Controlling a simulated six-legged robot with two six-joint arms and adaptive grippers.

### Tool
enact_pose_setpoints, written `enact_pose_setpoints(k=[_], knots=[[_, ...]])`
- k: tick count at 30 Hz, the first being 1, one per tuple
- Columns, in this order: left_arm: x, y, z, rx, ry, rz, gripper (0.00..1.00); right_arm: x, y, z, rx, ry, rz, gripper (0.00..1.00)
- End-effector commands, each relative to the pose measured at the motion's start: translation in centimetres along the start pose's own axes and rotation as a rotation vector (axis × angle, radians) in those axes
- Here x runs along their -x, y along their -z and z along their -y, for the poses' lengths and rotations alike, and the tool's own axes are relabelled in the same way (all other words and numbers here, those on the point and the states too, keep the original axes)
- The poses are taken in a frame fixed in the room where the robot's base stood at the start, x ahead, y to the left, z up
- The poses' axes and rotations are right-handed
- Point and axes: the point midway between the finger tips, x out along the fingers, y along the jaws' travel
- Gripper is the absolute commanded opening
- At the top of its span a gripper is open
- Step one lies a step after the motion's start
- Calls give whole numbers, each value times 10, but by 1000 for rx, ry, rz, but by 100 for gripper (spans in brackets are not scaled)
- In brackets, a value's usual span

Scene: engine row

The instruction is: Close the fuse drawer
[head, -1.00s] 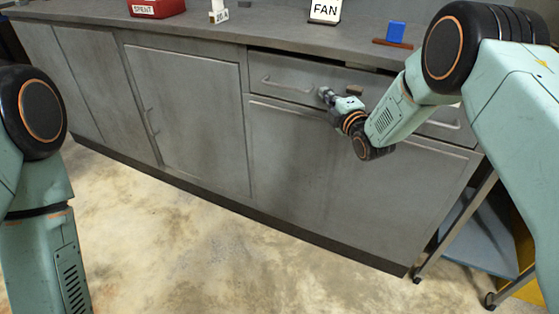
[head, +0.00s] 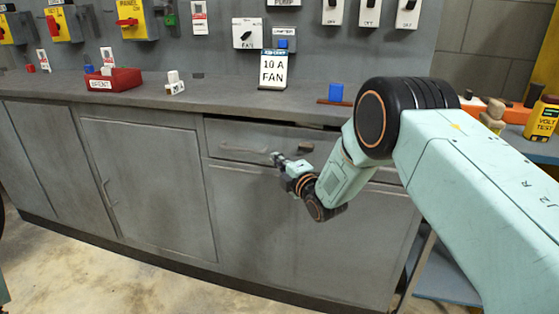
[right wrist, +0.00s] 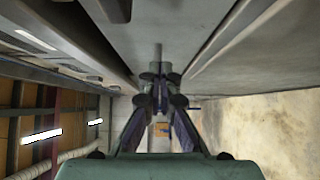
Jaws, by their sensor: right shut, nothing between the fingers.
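The drawer (head: 228,133) is a grey front below the bench top, with a bar handle (head: 240,150). A dark gap runs along its top edge, so it looks slightly open; how far is hard to tell. My right gripper (head: 277,157) is shut and empty, at the handle's right end in front of the drawer face. I cannot tell whether it touches. In the right wrist view its closed fingers (right wrist: 160,78) point along grey cabinet surfaces. My left gripper is out of view.
The bench top (head: 215,98) holds a red tray (head: 113,82), a "10 A FAN" sign (head: 272,70) and a blue block (head: 336,92). A cabinet door (head: 150,180) is to the left; open floor lies in front.

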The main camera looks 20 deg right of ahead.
Motion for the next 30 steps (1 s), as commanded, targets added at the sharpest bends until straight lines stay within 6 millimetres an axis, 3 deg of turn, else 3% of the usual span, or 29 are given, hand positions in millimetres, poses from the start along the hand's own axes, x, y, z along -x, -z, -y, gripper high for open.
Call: enact_pose_setpoints(k=[18, 26, 30], knots=[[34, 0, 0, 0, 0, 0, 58, 89, -2, 0, 0, 3, 0, 0], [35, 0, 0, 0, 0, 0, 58, 98, -1, 1, -5, 1, -1, 0], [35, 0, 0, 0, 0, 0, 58, 99, -1, 5, -115, 22, 2, 0]])
